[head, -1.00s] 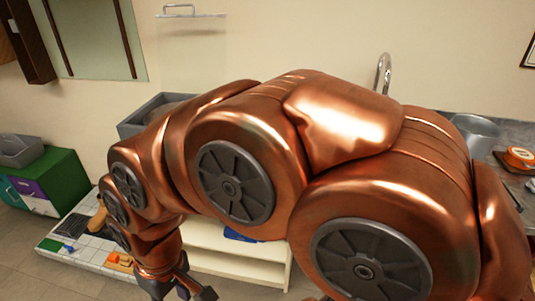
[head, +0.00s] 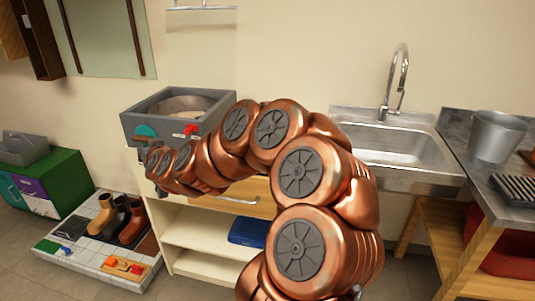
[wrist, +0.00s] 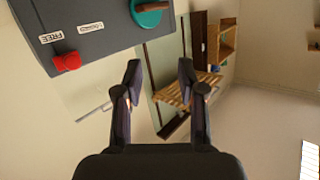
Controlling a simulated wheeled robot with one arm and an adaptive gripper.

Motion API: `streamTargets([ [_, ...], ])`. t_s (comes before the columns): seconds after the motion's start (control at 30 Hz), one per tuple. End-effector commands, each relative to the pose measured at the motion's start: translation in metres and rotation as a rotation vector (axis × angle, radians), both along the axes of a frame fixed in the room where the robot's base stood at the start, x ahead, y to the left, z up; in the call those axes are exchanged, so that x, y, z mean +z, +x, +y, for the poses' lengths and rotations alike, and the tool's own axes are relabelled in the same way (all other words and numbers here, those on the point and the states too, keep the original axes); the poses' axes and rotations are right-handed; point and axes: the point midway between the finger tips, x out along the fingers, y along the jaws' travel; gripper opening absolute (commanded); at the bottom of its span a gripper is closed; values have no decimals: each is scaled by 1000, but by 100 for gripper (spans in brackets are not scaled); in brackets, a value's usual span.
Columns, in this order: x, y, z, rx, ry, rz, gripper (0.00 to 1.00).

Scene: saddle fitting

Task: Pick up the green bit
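A small green piece (head: 47,246) lies at the left end of the tiled low platform (head: 92,262) in the head view; it is too small to tell whether it is the green bit. My gripper (wrist: 158,78) is open and empty in the wrist view. In the head view it hangs, partly hidden by my arm, just in front of a grey box. No green bit shows between the fingers.
The grey box (head: 170,108) has a teal dial (head: 146,131) and a red knob (head: 192,129). Boots (head: 133,222) and a tray of orange and red pieces (head: 124,266) stand on the platform. A green cabinet (head: 68,172) is at left, a sink (head: 395,145) at right.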

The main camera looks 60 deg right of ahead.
Motion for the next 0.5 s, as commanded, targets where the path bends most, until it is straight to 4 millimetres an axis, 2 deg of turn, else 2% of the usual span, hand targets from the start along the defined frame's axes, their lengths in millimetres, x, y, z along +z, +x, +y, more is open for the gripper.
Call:
streamTargets([
  [0.03,-16,-3,-30,-81,-14,-23,40],
  [0.2,-38,-34,-130,-372,-99,-83,40],
  [0.3,-51,-61,-177,-527,-146,-90,40],
  [0.4,-65,-89,-213,-660,-188,-85,40],
  [0.5,-75,-112,-237,-756,-221,-72,40],
])
